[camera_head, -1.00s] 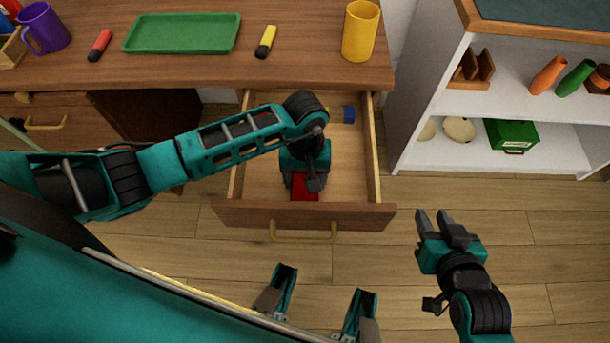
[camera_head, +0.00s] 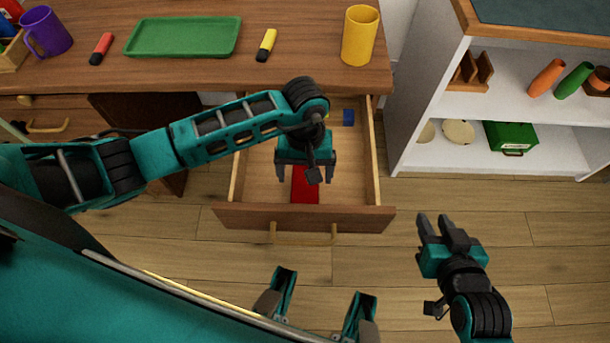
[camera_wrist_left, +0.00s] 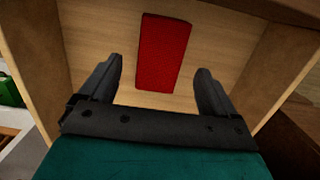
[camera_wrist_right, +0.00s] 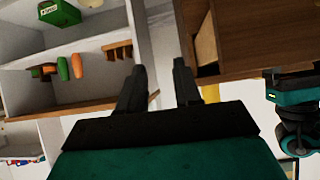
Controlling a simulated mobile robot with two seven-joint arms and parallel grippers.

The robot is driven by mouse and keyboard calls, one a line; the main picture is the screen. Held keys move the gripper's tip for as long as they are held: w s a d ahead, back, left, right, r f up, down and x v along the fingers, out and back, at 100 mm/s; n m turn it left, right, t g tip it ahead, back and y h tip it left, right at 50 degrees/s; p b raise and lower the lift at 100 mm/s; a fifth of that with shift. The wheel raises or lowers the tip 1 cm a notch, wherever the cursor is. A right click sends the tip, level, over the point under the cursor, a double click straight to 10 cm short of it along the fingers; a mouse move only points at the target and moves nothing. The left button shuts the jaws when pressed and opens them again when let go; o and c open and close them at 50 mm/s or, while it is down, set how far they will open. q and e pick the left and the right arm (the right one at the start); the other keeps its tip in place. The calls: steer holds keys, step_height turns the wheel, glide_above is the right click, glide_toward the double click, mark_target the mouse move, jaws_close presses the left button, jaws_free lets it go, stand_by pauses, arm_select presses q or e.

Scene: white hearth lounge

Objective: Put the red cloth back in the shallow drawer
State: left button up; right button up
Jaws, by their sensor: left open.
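The red cloth (camera_head: 305,186) lies flat on the floor of the open drawer (camera_head: 262,180), near its front. In the left wrist view the cloth (camera_wrist_left: 164,52) shows as a folded red strip on the drawer floor, with bare wood around it. My left gripper (camera_head: 304,178) is above the drawer, open, with the cloth below and between its fingers but apart from them. The left fingers (camera_wrist_left: 158,88) hold nothing. My right gripper (camera_head: 442,220) is to the right of the drawer, over the floor, with its fingers apart and empty.
A blue item (camera_head: 348,117) lies at the back of the drawer. The desk top (camera_head: 300,70) holds a green tray (camera_head: 183,36), a yellow cup (camera_head: 360,36), markers and a purple mug (camera_head: 46,32). A white shelf (camera_head: 425,120) stands right.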

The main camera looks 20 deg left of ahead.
arm_select(q)
step_height(320, 180, up, 8)
steer(key=shift+w+r+p, duration=0.2)
steer(key=shift+w+p, duration=0.2)
steer(key=shift+p, duration=0.05)
steer(key=shift+a, duration=0.1)
